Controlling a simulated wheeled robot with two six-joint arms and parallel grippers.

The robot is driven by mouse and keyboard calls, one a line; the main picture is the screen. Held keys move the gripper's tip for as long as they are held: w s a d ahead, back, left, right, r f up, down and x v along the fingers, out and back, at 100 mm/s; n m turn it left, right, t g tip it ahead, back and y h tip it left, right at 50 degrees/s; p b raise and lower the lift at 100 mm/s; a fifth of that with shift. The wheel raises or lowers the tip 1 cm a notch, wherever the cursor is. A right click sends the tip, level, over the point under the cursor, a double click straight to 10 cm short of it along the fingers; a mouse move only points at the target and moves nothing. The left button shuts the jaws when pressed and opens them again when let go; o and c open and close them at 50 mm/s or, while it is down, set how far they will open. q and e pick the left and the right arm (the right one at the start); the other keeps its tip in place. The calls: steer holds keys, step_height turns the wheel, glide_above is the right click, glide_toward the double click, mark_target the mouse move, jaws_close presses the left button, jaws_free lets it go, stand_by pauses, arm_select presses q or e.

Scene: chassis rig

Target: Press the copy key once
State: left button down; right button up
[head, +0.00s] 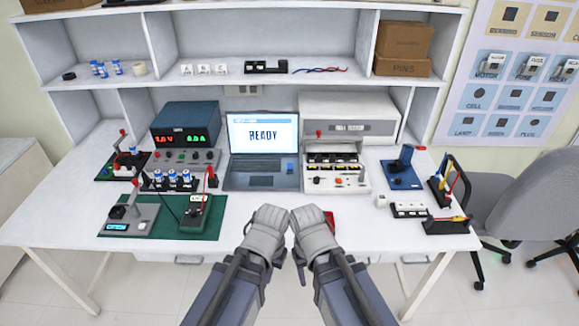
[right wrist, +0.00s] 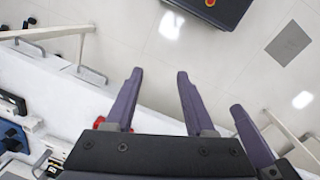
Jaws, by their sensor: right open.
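A laptop (head: 262,175) stands open at the middle of the bench, with READY on its screen (head: 263,135). A small blue block (head: 290,168) shows at the right of its keyboard; I cannot read any copy key label. My left gripper (head: 270,213) and right gripper (head: 304,214) are side by side at the bench's front edge, in front of the laptop and apart from it. The left jaws cannot be made out. In the right wrist view my right gripper (right wrist: 158,80) has its fingers apart with nothing between them.
A red object (head: 330,220) lies beside my right gripper, partly hidden. A green mat (head: 208,222) with devices is at left. A white panel unit (head: 337,176) and a blue tool (head: 402,172) are right of the laptop. Shelves stand behind; a grey chair (head: 530,190) is at right.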

jaws_close()
stand_by(1.5)
